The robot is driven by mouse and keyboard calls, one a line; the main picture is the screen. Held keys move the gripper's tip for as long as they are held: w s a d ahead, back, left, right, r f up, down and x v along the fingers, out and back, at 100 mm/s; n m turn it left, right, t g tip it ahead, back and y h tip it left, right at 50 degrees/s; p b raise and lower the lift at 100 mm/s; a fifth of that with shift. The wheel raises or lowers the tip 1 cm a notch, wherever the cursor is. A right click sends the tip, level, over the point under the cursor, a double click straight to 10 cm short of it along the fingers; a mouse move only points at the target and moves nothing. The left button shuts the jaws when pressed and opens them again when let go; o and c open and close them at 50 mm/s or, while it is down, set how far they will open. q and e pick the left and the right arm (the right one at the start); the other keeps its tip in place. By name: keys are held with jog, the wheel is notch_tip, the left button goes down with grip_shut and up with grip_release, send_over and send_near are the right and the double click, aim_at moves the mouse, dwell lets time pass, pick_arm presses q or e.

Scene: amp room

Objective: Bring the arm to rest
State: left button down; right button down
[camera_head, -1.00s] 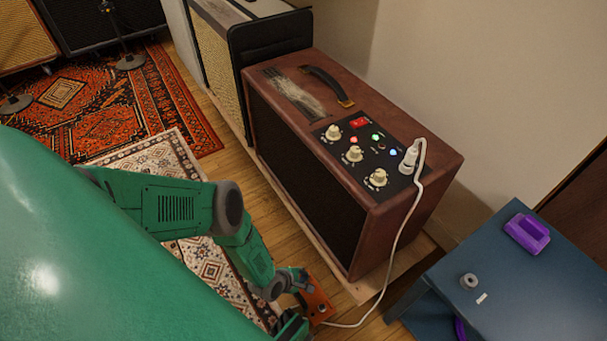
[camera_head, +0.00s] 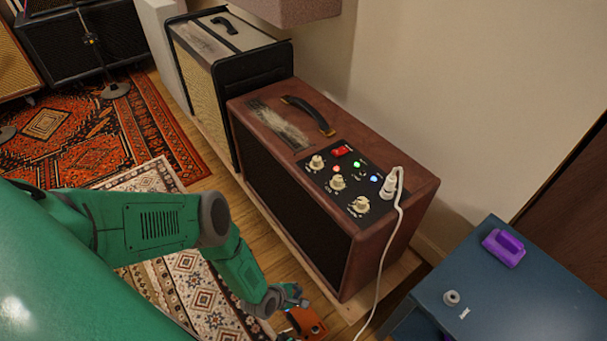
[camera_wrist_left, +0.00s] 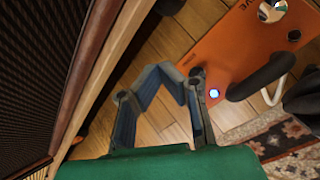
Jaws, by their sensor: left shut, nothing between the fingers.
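My green left arm comes in from the left in the head view and reaches down beside the brown amp (camera_head: 330,190). My left gripper (camera_head: 293,297) is small and partly hidden there, close to an orange pedal (camera_head: 307,322) on the floor. In the left wrist view, its blue-grey fingers (camera_wrist_left: 172,80) are shut with nothing between them. They are above the wood floor, between the amp's dark grille at left and the orange pedal (camera_wrist_left: 240,48) at right. My right gripper is not in view.
A white cable (camera_head: 385,270) runs from the amp's plug down to the floor. A blue table (camera_head: 520,290) with a purple object (camera_head: 503,247) and a small grey knob (camera_head: 451,298) stands at right. A cream amp (camera_head: 235,60) stands behind. Patterned rugs (camera_head: 75,130) cover the floor at left.

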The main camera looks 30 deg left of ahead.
pick_arm(q)
jog(key=s+d+r+m+g+h, duration=0.1)
jog(key=s+d+r+m+g, duration=0.1)
jog(key=d+r+m, duration=0.3)
jog(key=s+d+r+m+g+h, duration=0.1)
jog(key=s+d+r+m, duration=0.25)
jog(key=r+m, duration=0.4)
jog(key=s+a+r+m+g+y, duration=0.2)
jog(key=s+a+r+m, duration=0.45)
jog(key=r, duration=0.35)
jog(key=s+a+r+m+g+y, duration=0.2)
jog(key=s+a+r+m, duration=0.4)
jog(key=r, duration=0.4)
notch_tip(320, 180, up, 13)
jog(key=p, duration=1.3)
jog(key=shift+w+a+n, duration=0.3)
jog(key=shift+w+n, duration=0.1)
jog(key=shift+w, duration=0.05)
